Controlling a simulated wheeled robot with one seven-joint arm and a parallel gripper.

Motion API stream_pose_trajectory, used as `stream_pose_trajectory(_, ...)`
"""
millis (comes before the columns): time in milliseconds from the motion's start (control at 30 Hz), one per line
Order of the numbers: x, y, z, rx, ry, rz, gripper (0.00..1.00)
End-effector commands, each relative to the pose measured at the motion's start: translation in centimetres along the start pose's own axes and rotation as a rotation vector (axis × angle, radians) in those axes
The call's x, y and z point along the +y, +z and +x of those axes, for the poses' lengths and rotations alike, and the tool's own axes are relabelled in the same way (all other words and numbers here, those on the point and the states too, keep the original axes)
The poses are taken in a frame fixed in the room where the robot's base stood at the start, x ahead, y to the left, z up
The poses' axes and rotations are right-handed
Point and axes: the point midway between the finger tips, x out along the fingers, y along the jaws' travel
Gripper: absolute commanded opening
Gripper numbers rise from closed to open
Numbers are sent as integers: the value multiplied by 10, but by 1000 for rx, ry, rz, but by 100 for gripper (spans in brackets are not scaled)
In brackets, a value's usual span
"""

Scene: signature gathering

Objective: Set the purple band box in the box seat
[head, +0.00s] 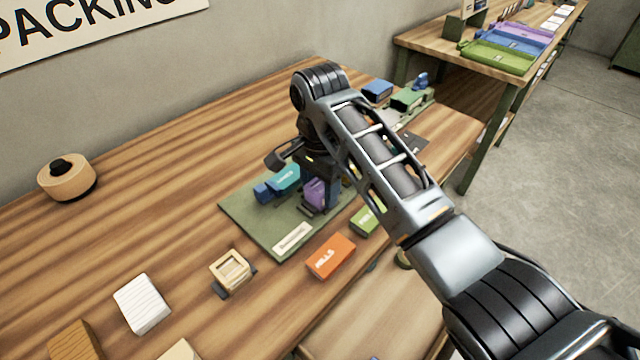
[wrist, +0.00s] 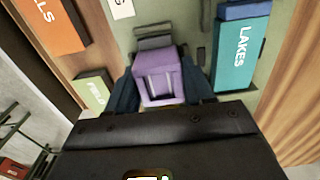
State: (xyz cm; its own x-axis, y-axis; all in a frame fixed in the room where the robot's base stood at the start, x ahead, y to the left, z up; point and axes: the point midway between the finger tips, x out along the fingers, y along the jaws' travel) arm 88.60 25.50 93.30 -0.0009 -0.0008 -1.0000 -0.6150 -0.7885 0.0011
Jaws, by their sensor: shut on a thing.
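The purple box (wrist: 160,75) is between the two dark blue fingers of my gripper (wrist: 161,88) in the wrist view. My gripper is shut on it, over the green mat (wrist: 192,18). In the head view the purple box (head: 314,192) shows partly behind my gripper (head: 320,194), low over the green mat (head: 243,222). A dark grey bracket (wrist: 154,37) lies just beyond the box in the wrist view; it may be the box seat. I cannot tell whether the box touches the mat or bracket.
A teal LAKES box (head: 286,178) stands on the mat. An orange HILLS box (head: 330,257) and a green box (head: 367,219) lie near its front edge. A small wooden box (head: 230,268) and white block (head: 142,303) are front left. The table's left part is mostly clear.

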Motion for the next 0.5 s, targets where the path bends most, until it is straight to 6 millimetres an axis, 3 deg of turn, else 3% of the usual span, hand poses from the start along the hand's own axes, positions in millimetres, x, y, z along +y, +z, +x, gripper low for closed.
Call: stream_pose_trajectory(500,0,0,11,0,0,0,20)
